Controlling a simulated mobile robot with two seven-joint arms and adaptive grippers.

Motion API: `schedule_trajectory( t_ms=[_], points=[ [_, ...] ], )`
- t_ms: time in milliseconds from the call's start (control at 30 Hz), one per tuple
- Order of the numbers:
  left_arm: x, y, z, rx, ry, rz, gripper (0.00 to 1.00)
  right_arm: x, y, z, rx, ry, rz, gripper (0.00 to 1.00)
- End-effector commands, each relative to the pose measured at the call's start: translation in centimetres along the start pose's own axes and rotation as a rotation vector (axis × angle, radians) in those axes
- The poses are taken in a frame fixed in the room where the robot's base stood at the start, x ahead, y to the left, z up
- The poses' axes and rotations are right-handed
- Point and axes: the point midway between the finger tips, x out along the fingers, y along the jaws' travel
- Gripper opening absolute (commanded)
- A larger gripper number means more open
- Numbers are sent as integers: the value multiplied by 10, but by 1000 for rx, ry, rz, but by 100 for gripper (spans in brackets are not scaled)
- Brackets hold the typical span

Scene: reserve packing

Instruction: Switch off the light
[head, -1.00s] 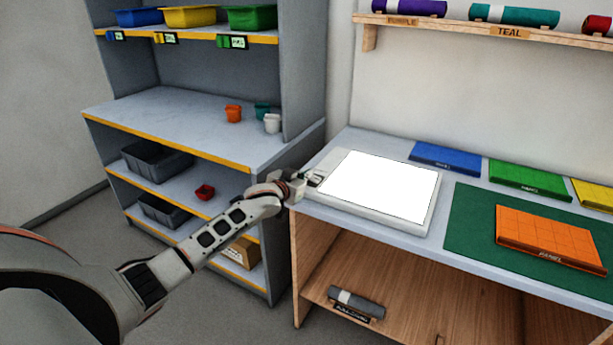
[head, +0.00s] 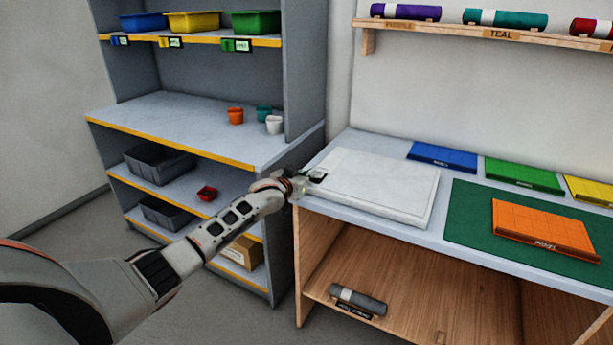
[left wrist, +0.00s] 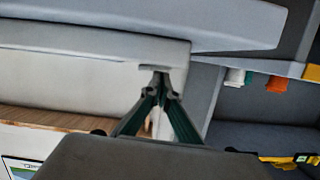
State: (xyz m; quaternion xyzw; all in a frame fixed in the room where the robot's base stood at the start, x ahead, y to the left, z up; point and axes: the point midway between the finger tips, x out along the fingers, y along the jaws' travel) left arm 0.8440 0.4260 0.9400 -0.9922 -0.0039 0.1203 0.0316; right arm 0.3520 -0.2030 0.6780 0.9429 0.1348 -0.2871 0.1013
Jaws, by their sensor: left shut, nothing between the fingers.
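The light is a flat white panel (head: 375,186) lying on the workbench, and its face is dull and unlit. My left gripper (head: 316,177) is at the panel's left edge, by its side strip. In the left wrist view my left gripper (left wrist: 161,80) is shut with nothing between its fingers, and its tips are at a small dark spot on the panel's edge (left wrist: 80,45). I cannot tell whether the tips touch it. My right gripper is in neither view.
An orange panel (head: 545,228) lies on a green mat (head: 470,215). Blue (head: 443,157) and green (head: 524,174) panels lie behind. A grey shelf unit (head: 180,125) with small cups and bins stands left. A grey roll (head: 357,300) lies on the bench's lower shelf.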

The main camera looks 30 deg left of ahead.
Motion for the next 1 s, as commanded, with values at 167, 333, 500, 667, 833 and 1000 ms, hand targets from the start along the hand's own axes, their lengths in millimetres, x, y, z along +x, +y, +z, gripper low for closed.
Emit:
schedule_trajectory(
  t_ms=[167, 333, 500, 667, 833, 1000],
  points=[
    [-1, -1, 2, 2, -7, -2, 0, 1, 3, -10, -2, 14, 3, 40],
    [-4, -2, -12, 2, -5, -1, 0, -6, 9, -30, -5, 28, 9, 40],
    [-8, -6, -37, -1, 1, -1, 0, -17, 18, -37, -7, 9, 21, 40],
    [-21, -7, -40, 1, 2, 0, 0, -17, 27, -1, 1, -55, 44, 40],
    [-46, -8, -40, 1, 3, 0, 0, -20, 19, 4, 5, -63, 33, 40],
    [-72, -10, -41, 2, 4, -1, 0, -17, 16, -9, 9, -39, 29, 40]
  ],
)
